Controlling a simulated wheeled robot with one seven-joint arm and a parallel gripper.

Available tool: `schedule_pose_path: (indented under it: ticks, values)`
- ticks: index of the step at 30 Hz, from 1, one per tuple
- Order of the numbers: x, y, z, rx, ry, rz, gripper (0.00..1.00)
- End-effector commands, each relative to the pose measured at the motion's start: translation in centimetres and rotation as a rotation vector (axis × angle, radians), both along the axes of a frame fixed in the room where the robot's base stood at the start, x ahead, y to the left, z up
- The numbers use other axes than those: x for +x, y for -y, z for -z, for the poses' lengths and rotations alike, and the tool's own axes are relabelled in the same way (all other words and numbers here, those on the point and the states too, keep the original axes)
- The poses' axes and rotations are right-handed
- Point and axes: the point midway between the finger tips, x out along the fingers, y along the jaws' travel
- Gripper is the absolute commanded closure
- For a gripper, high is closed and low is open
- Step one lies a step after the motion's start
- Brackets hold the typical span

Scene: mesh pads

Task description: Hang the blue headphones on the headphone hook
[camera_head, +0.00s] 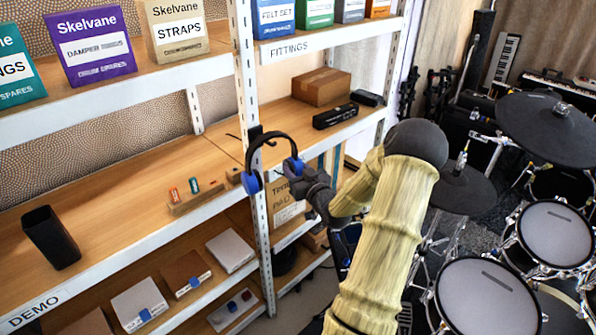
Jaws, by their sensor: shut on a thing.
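The blue headphones (251,183), with blue ear cups and a black headband, are in front of the white shelf upright. My gripper (299,177) is shut on them at the right ear cup; its fingertips are small and partly hidden by the headphones and my arm. The headband arches up and to the left, with the left ear cup hanging free. A small dark piece on the upright, which looks like the headphone hook (255,131), shows right by the top of the headband. I cannot tell whether the band touches it or rests on it.
The middle shelf (120,180) holds a black bin (50,238), a small wooden block with coloured pieces (195,193), a cardboard box (321,87) and a black case (335,116). Labelled boxes line the upper shelf. A drum kit (490,300) stands at the right.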

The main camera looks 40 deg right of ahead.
Motion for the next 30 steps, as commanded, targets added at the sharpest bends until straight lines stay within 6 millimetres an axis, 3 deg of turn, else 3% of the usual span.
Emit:
schedule_pose_path:
  ticks: [16, 30]
  values:
    - [2.2, -0.1, 1.3, 0.000, 0.002, 0.001, 0.90]
    - [2.6, -0.2, 1.7, 0.000, 0.001, 0.000, 0.90]
